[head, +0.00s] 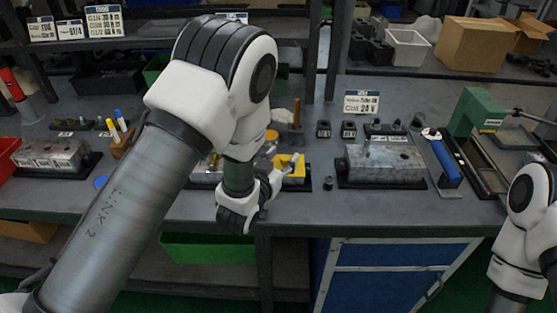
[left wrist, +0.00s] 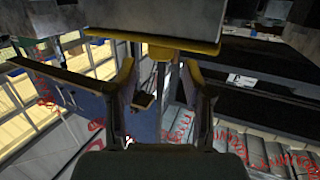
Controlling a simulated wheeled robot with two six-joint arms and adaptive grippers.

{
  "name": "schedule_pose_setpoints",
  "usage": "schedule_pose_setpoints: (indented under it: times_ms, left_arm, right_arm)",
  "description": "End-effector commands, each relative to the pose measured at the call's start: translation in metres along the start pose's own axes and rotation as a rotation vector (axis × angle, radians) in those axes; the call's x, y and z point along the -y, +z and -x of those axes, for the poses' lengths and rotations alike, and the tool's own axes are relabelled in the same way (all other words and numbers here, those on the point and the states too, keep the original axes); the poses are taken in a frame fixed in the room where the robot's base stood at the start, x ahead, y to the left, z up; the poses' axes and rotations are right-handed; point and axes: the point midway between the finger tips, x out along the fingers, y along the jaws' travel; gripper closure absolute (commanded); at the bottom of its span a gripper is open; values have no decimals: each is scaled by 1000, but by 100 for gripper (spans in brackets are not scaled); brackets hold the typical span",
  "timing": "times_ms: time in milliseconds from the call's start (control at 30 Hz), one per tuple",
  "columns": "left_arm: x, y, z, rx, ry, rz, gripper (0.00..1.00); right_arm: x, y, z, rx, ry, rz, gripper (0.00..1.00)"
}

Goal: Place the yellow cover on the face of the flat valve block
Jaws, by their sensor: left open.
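The yellow cover (head: 283,159) is at the middle of the bench, at the right end of a grey metal block (head: 204,176) that my left arm mostly hides. My left gripper (head: 293,164) is over the cover. In the left wrist view, the left gripper (left wrist: 160,72) is open, its fingers wide apart. There the cover (left wrist: 175,47) shows edge-on as a yellow strip just beyond the fingertips, against a grey block (left wrist: 180,14). I cannot tell whether the cover is seated. My right gripper is out of view; only its arm shows.
Another grey block (head: 385,164) sits on a black base to the right. One more (head: 50,153) stands at the left. The bench's front edge is close to my left wrist.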

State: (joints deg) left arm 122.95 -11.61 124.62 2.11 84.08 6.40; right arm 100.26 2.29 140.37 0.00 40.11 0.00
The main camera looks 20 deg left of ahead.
Motion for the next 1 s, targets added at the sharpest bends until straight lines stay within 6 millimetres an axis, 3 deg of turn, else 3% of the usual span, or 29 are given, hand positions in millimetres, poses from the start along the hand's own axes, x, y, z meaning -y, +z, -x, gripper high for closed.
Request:
schedule_pose_setpoints:
  times_ms: [33, 100, 167, 400, 467, 500, 600, 700, 1000]
  left_arm:
    - [-1, 9, 3, 29, 4, 5, 49]
    - [-1, -1, 5, 28, 4, 5, 49]
    - [-1, 4, 13, 32, 3, 4, 49]
    - [-1, 0, 79, 24, 1, 1, 49]
    - [0, -2, 98, 24, 1, 2, 49]
    - [0, -10, 106, 24, 1, 4, 49]
    - [0, -15, 113, 23, 2, 5, 49]
    - [0, -13, 119, 20, 2, 5, 49]
    - [0, -6, 123, 14, 1, 2, 49]
  right_arm:
    - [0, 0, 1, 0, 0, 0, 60]
    - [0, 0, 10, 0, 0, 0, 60]
    - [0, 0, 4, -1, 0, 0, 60]
    - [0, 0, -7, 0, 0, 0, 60]
    - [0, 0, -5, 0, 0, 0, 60]
    - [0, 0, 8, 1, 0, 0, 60]
    - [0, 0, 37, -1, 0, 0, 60]
    - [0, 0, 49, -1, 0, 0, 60]
    - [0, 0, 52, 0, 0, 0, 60]
